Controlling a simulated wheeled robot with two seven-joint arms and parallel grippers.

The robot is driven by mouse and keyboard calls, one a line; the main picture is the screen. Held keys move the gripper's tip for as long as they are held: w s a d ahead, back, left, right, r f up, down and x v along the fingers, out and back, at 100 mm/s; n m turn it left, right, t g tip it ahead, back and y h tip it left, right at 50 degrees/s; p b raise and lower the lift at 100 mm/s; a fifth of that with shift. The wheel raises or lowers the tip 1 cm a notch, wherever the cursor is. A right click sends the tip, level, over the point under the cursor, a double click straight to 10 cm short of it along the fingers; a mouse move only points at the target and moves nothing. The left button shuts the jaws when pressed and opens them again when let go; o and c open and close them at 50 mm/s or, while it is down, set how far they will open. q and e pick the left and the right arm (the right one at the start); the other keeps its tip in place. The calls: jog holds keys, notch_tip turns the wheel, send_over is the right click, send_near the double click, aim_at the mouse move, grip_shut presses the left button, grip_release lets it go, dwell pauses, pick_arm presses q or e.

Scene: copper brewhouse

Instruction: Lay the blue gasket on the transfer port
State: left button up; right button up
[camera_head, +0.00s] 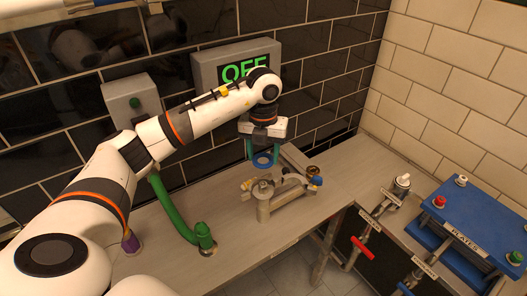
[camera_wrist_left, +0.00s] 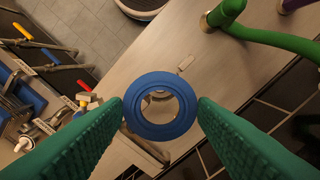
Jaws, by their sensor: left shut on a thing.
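The blue gasket (camera_head: 263,161) is a flat ring held between the green fingertips of my left gripper (camera_head: 263,152). In the left wrist view the gasket (camera_wrist_left: 140,124) is gripped at opposite edges, with its open centre facing the camera. A metal fitting with clamp arms, which looks like the transfer port (camera_head: 264,205), stands on the bench just below the gasket in the head view. The gasket appears above it and apart from it. In the wrist view metal shows through the ring, but the gasket hides most of what lies behind. My right gripper is out of view.
A green hose (camera_head: 173,207) bends down to the bench left of the fitting, near a purple collar (camera_head: 131,243). A grey display (camera_head: 238,65) reads OFF on the tiled wall. Right are valves with a red handle (camera_head: 362,248) and a blue plate unit (camera_head: 475,220).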

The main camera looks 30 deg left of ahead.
pick_arm(q)
jog(key=b, duration=0.4)
send_over(263, 184)
notch_tip(263, 184, down, 5)
jog(key=shift+r, duration=0.15)
jog(key=shift+f, duration=0.5)
dwell(0.4)
jog(key=shift+f+b, duration=1.7)
jog(key=shift+f, duration=0.65)
jog(key=shift+c, duration=0.2)
jog(key=o, duration=1.4)
jog(key=shift+r, duration=0.15)
